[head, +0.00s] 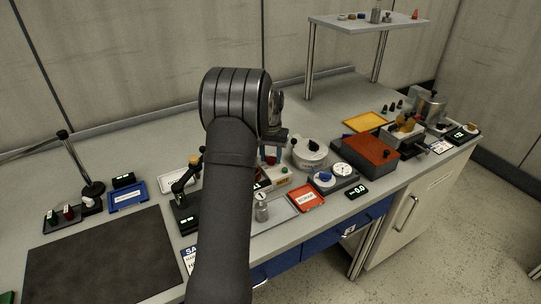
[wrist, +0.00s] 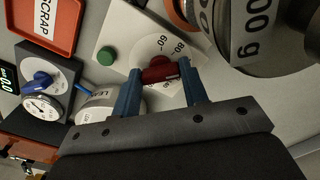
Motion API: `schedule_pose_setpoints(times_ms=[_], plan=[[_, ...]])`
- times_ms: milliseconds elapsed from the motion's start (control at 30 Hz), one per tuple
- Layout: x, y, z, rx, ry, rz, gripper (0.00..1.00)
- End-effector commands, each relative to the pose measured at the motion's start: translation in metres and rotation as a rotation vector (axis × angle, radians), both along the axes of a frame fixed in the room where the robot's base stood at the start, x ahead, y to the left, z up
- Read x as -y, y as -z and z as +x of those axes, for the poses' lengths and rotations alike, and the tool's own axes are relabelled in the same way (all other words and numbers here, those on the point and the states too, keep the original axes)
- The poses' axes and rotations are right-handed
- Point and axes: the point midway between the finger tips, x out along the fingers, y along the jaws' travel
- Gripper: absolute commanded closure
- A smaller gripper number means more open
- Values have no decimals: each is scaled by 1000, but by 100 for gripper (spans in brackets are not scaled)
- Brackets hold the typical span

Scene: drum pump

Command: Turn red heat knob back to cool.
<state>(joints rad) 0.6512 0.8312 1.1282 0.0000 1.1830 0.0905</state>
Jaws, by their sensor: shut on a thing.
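The red heat knob (wrist: 159,71) sits on a white dial plate with printed numbers, of which 60 and 80 can be read in the wrist view. My gripper (wrist: 158,78) has its two blue fingers on either side of the knob and is shut on it. A round green button (wrist: 106,56) is on the same pale panel, left of the knob. In the head view my arm hides most of the knob's unit, and my gripper (head: 273,150) shows only in part beside it. The knob's pointer mark cannot be made out.
A metal 100 g weight (wrist: 262,35) stands close to the right of the knob. A red scrap tray (head: 307,197), a unit with a blue knob (head: 325,177) and gauge, and a white lidded pot (head: 309,154) are nearby. A dark mat (head: 100,258) lies at the left.

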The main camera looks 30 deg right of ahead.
Motion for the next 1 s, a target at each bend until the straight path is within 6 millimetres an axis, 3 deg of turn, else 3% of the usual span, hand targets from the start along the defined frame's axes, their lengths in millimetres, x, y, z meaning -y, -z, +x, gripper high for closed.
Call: schedule_pose_setpoints(times_ms=[400,967,1000], plan=[[1,-1,0,3,-186,-3,83],[1,-1,1,4,-211,-3,83],[1,-1,1,4,-211,-3,52]])
